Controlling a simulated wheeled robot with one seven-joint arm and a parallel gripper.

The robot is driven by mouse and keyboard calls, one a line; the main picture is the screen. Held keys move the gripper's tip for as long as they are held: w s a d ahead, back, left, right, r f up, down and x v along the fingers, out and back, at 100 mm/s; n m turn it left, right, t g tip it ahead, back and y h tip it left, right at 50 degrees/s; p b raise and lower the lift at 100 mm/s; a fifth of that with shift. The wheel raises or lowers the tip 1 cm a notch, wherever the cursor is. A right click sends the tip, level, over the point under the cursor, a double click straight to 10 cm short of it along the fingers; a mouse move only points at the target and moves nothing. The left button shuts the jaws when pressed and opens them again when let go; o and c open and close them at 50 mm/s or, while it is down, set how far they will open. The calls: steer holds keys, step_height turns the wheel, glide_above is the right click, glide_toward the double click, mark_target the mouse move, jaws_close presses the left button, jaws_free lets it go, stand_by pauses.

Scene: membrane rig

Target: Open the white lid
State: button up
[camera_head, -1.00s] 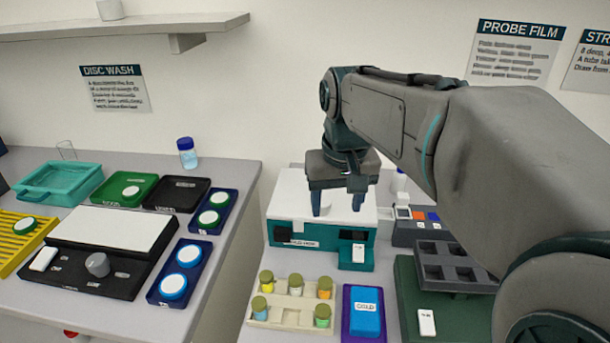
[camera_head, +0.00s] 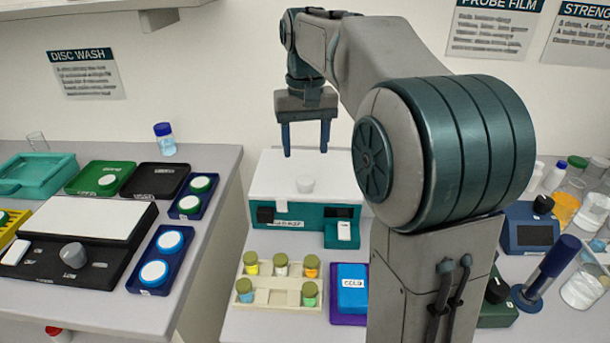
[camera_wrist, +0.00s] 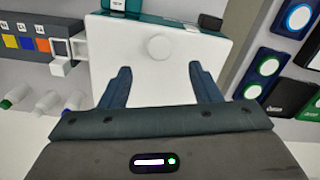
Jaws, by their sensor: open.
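The white lid (camera_head: 275,178) lies flat and closed on top of a teal box (camera_head: 312,212) on the right bench. A round white knob (camera_head: 304,183) stands on the lid near its front edge. In the wrist view the lid (camera_wrist: 120,50) fills the middle, with its knob (camera_wrist: 160,47) ahead of the fingers and between their lines. My gripper (camera_head: 305,150) is open and empty, with its fingers pointing down above the back part of the lid. The wrist view also shows my gripper (camera_wrist: 160,75) with its fingers wide apart, not touching the knob.
A cream rack (camera_head: 275,290) with several capped vials and a blue COLD block (camera_head: 351,290) stand in front of the box. The left bench holds trays and a black hotplate-like device (camera_head: 75,245). My arm hides part of the right bench.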

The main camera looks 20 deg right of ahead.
mark_target(306, 179)
step_height(306, 179, down, 8)
steer(key=shift+r+b, duration=0.15)
steer(key=shift+b, duration=0.15)
steer(key=shift+r, duration=0.1)
jaws_close()
